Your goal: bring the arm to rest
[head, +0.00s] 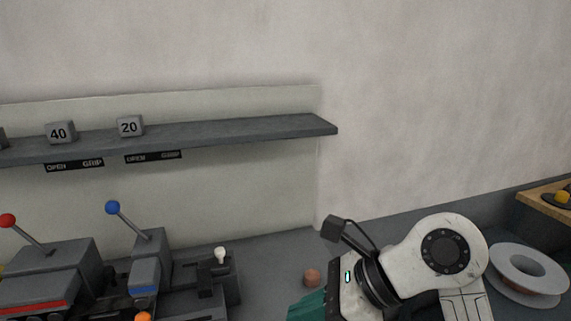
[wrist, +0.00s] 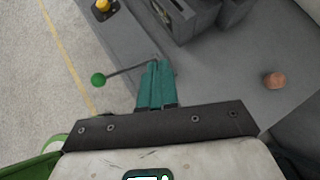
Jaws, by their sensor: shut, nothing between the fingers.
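My gripper (wrist: 156,84) shows in the wrist view with its teal fingers together and nothing between them. It is over the grey bench (wrist: 235,80), near a lever with a green ball (wrist: 98,79); I cannot tell whether the fingertips touch the lever's rod. In the head view my white arm is bent at the lower right, and only part of the teal gripper (head: 305,308) shows at the bottom edge.
Grey machines with a red-ball lever (head: 8,220) and a blue-ball lever (head: 112,208) stand at the left. A shelf (head: 230,132) holds blocks marked 40 (head: 60,132) and 20 (head: 130,126). A small copper-coloured piece (head: 312,277) lies on the bench. A spool (head: 528,274) is at right.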

